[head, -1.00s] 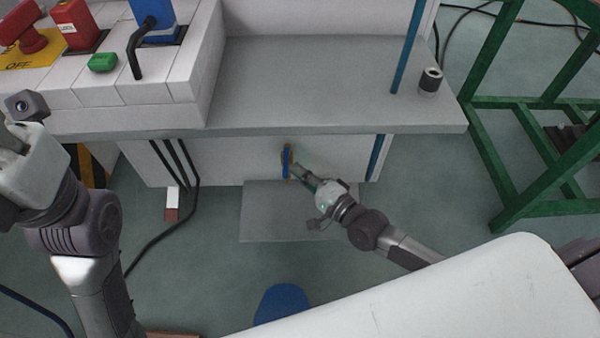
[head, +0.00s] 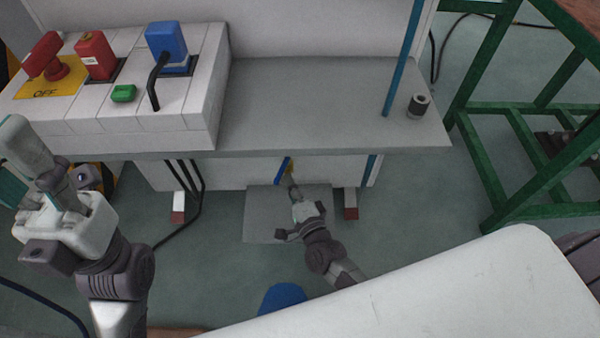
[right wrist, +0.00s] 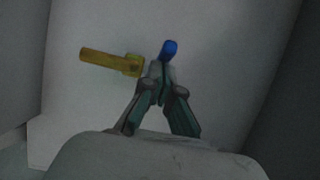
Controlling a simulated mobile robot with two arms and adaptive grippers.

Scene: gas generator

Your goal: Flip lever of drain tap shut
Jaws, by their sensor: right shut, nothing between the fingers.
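The drain tap, with a yellow body (head: 291,168) and a blue lever (head: 283,171), is on the white panel under the grey shelf. In the head view the lever slants, its lower end to the left. In the right wrist view the yellow body (right wrist: 108,61) points left and the blue lever (right wrist: 169,49) shows end-on above the fingertips. My right gripper (head: 293,187) is shut and empty, just below the tap; its fingertips (right wrist: 160,80) hide part of the tap. Contact cannot be told. My left gripper (head: 40,180) is raised at the left, away from the tap; its jaw opening is unclear.
The grey shelf (head: 290,115) overhangs the tap. A grey plate (head: 262,225) lies on the floor below. Black cables (head: 190,178) hang left of the tap. A green frame (head: 495,160) stands at the right. A white surface (head: 430,285) fills the lower right.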

